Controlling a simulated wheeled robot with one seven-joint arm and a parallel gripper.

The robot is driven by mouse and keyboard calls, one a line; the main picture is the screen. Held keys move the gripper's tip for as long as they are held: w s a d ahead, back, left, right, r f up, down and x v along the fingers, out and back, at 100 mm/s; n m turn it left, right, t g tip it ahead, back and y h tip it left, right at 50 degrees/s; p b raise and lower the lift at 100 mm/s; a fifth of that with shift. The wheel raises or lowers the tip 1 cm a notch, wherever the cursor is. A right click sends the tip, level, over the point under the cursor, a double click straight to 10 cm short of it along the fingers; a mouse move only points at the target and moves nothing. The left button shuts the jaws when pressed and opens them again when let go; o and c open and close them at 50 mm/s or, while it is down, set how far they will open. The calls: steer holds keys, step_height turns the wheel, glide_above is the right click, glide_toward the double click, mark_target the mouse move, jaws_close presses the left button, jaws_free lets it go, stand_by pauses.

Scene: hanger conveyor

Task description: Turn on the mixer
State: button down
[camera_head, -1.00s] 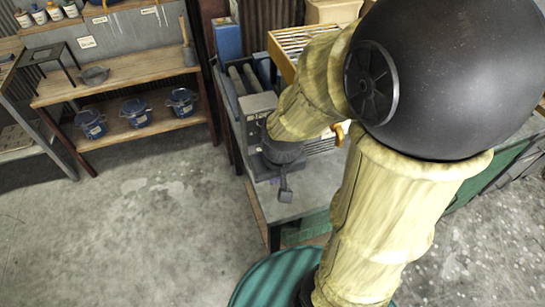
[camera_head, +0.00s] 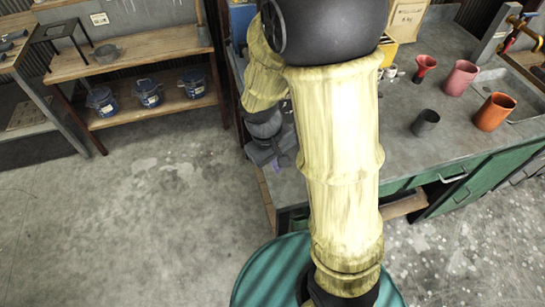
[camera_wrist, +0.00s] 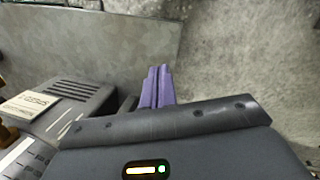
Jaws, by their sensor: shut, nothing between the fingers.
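My gripper (camera_head: 277,166) is low at the left edge of the green bench in the head view, partly dark against my arm. In the wrist view its purple fingers (camera_wrist: 157,75) are together and empty, out over the bench top's edge. A grey machine (camera_wrist: 78,94) with vent slots, a light card and a pale panel of keys stands left of my fingers in the wrist view. I cannot tell for sure that it is the mixer. My fingers look apart from it. In the head view my arm hides most of that machine.
The green bench (camera_head: 400,165) holds a dark cup (camera_head: 425,122), an orange cup (camera_head: 495,112), a pink cup (camera_head: 460,78) and a red funnel-like cup (camera_head: 425,68). A wooden shelf (camera_head: 130,55) with several blue pots stands at the left. The floor between is clear.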

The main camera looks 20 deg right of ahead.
steer(key=w+a+f+n+t+h+b, duration=0.2)
steer(key=w+a+f+n+h, duration=0.5)
steer(key=h, duration=0.5)
steer(key=w+f+n+t, duration=0.1)
steer(key=w+f+n, duration=0.1)
steer(key=w+n, duration=0.1)
steer(key=shift+a+f, duration=0.2)
steer(key=shift+f, duration=0.2)
steer(key=p+x, duration=0.2)
steer(key=x, duration=0.8)
steer(key=shift+d+r, duration=0.1)
steer(key=shift+d, duration=0.05)
steer(key=shift+n, duration=0.3)
